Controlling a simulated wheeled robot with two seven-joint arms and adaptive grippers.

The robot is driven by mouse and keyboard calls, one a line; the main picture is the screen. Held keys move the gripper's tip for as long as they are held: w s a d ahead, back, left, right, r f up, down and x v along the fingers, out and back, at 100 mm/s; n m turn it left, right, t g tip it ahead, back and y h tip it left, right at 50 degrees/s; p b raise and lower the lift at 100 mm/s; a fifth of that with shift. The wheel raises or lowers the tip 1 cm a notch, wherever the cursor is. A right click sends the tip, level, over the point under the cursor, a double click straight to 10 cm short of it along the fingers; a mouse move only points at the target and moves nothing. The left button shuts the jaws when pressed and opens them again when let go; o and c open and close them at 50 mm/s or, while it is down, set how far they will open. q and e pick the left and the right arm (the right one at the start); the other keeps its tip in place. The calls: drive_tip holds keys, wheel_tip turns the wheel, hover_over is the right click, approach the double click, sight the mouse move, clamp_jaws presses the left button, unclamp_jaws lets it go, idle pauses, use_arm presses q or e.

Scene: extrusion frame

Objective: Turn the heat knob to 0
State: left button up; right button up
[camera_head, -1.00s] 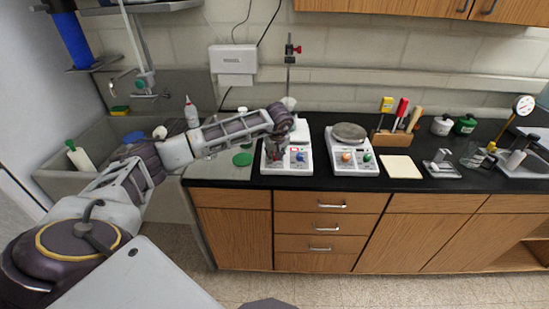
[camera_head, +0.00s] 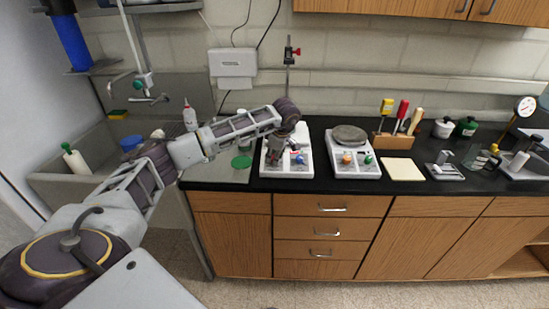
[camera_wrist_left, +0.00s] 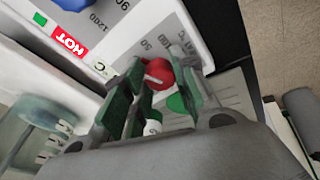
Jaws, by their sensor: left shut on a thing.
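A white hotplate stirrer (camera_head: 307,168) stands on the black counter, in the middle of the head view. Its blue knob (camera_head: 299,158) shows to the right of my left gripper (camera_head: 275,160), which reaches down over the left of the front panel. In the left wrist view, a red knob (camera_wrist_left: 160,73) with a pale pointer mark sits between the green-padded fingers of my left gripper (camera_wrist_left: 155,86), which is shut on it. Printed scale numbers show around it, partly covered by the fingers. A red HOT label (camera_wrist_left: 66,39) is nearby. My right gripper is out of view.
A second hotplate (camera_head: 353,171) with a round grey top stands close on the right. A pale square pad (camera_head: 402,168) and a wooden tool block (camera_head: 394,141) are further right. A sink (camera_head: 75,183) is on the left. A stand rod rises behind the first hotplate.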

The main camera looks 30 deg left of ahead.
use_arm(q)
drive_tip(key=shift+n, duration=0.5)
drive_tip(key=o, duration=1)
drive_tip(key=shift+w+v, duration=0.1)
drive_tip(key=shift+v, duration=2.9)
drive_tip(key=shift+w+v, duration=0.15)
drive_tip(key=shift+v, duration=2.85)
